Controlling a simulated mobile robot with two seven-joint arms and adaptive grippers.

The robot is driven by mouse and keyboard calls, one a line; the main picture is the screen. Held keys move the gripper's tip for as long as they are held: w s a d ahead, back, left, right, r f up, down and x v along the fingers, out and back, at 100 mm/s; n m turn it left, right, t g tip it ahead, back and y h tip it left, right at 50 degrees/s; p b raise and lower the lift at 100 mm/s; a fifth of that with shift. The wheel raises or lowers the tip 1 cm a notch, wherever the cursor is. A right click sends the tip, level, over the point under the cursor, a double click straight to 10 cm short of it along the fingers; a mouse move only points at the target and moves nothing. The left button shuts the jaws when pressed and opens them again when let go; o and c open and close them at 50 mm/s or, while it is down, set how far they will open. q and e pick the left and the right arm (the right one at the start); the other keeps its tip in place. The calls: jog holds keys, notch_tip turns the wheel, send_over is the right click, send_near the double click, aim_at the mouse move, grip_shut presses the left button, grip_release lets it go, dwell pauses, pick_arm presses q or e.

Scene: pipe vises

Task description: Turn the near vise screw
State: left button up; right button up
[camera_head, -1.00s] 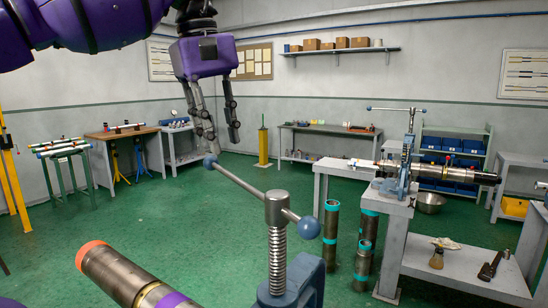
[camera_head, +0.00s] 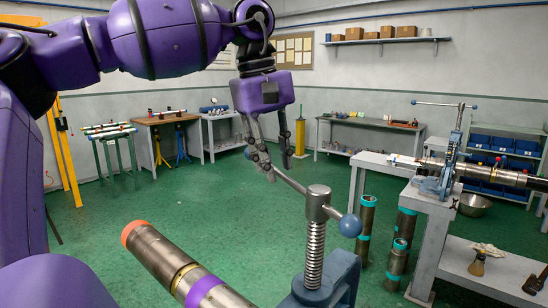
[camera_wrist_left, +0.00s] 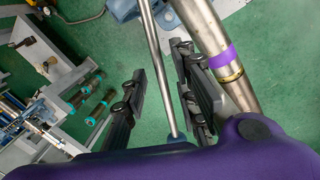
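The near vise screw (camera_head: 315,254) is a threaded steel post with a round head, standing upright in a blue vise body (camera_head: 328,285). Its steel handle bar (camera_head: 296,187) runs through the head and slants toward the back left. A blue ball (camera_head: 351,225) caps the near right end. My left gripper (camera_head: 275,164) points down at the far left end of the bar. In the left wrist view, its fingers (camera_wrist_left: 164,100) are spread, with the bar (camera_wrist_left: 157,60) between them and a gap on each side. The bar's far ball (camera_wrist_left: 177,138) shows low there. My right gripper is not in view.
A steel pipe (camera_head: 165,256) with an orange end and purple band lies left of the screw. A second vise (camera_head: 445,165) holds a pipe on the bench at right. Several teal-banded pipes (camera_head: 366,225) stand on the floor. Green floor behind the bar is open.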

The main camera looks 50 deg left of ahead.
pick_arm(q)
grip_shut()
jog(key=shift+s, duration=0.1)
dwell(0.3)
